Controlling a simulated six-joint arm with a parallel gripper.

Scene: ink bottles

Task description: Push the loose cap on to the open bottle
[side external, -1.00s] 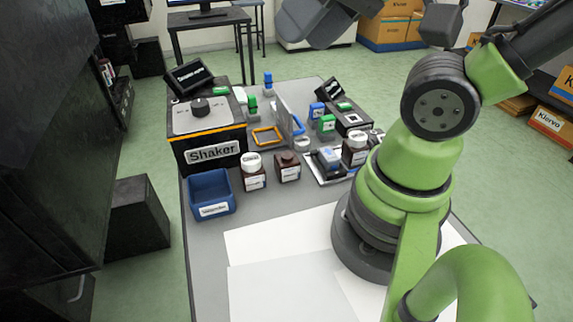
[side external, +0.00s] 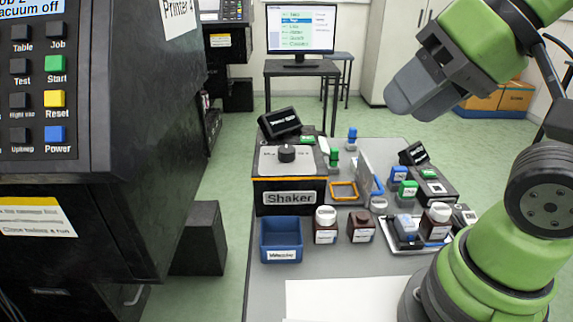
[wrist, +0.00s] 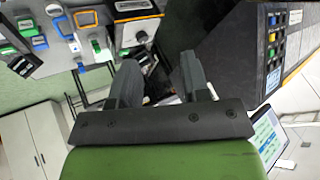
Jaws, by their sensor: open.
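In the side view, a brown bottle (side external: 361,228) with a white label and no white cap stands upright on the grey table, between two white-capped bottles. A small white round piece (side external: 379,204) lies behind it to the right and looks like the loose cap, but it is too small to be sure. My gripper (side external: 403,97) is high above the back right of the table, apart from the bottles and empty. In the wrist view its two grey fingers (wrist: 160,74) are spread with a gap between them. The bottles cannot be made out in the wrist view.
White-capped bottles stand left (side external: 326,226) and right (side external: 436,224), the right one by a silver tray (side external: 408,245). A blue bin (side external: 281,236) and the Shaker box (side external: 290,185) are at the left. White sheets (side external: 345,300) cover the clear front. A large black printer (side external: 130,130) fills the left.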

